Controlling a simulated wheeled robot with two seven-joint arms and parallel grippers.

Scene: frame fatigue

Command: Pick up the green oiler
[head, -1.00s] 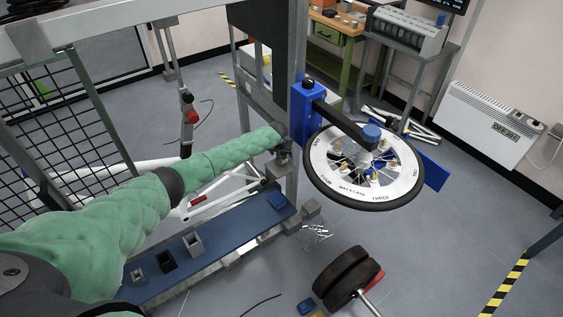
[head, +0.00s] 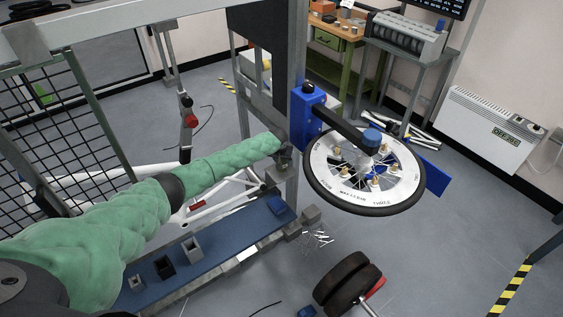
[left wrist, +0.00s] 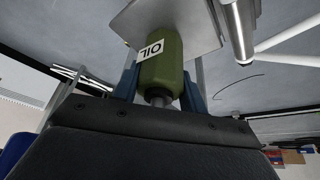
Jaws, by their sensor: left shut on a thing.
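The green oiler (left wrist: 165,62) is a dark green bottle with a white OIL label, seen in the left wrist view. My left gripper (left wrist: 159,85) has its two blue fingers on either side of the oiler and is shut on it. A pale metal plate (left wrist: 205,22) lies just beyond the oiler's far end; I cannot tell if they touch. In the head view my left gripper (head: 284,155) is at the grey post, and the oiler cannot be made out there. My right gripper is not in view.
The grey post (head: 292,185) stands close to my left gripper. Right of it, a spoked wheel (head: 395,205) hangs from a blue clamp (head: 306,112). A blue bench tray (head: 222,250) with small bins lies below my arm.

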